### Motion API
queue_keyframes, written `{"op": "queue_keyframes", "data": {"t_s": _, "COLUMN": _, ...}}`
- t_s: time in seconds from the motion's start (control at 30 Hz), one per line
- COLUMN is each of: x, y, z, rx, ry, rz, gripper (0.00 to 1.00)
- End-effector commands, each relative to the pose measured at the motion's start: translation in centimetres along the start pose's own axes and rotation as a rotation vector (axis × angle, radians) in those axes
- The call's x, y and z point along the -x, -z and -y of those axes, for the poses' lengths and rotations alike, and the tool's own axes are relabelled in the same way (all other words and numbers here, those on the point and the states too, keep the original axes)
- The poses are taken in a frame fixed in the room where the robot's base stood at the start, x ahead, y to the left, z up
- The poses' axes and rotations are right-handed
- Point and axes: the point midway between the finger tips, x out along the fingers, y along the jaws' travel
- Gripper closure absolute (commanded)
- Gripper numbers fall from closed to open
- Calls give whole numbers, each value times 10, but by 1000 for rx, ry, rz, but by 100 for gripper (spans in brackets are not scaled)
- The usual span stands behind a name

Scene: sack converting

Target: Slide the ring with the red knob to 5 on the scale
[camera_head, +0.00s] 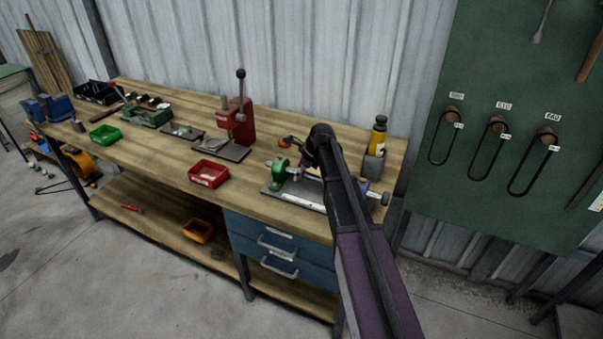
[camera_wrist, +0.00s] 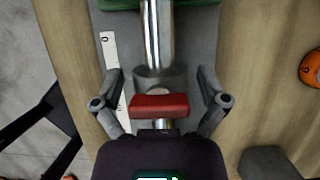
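The ring (camera_wrist: 153,77) is a grey collar on a shiny steel rod (camera_wrist: 158,35), with a red knob (camera_wrist: 160,105) on it. My gripper (camera_wrist: 160,75) is open, with one finger on each side of the ring and knob and a visible gap on both sides. A white scale strip (camera_wrist: 109,50) lies to the left of the rod, marked 0 near its far end; my left finger and gripper body hide much of the rest. In the head view the scale (camera_head: 303,202) runs along the front of the fixture, and my arm hides the ring.
A green block (camera_head: 278,170) holds the rod's left end. An orange object (camera_wrist: 312,67) lies on the bench to the right in the wrist view.

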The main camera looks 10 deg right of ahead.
Motion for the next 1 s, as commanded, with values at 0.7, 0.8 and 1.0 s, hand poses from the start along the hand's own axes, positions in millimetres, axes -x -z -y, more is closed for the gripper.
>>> {"op": "queue_keyframes", "data": {"t_s": 0.7, "x": 7, "y": 18, "z": 0, "rx": 0, "ry": -1, "rz": -1, "gripper": 96}}
{"op": "queue_keyframes", "data": {"t_s": 0.8, "x": 7, "y": 18, "z": 0, "rx": 0, "ry": -1, "rz": -1, "gripper": 96}}
{"op": "queue_keyframes", "data": {"t_s": 1.0, "x": 7, "y": 18, "z": 0, "rx": 0, "ry": -1, "rz": 0, "gripper": 1}}
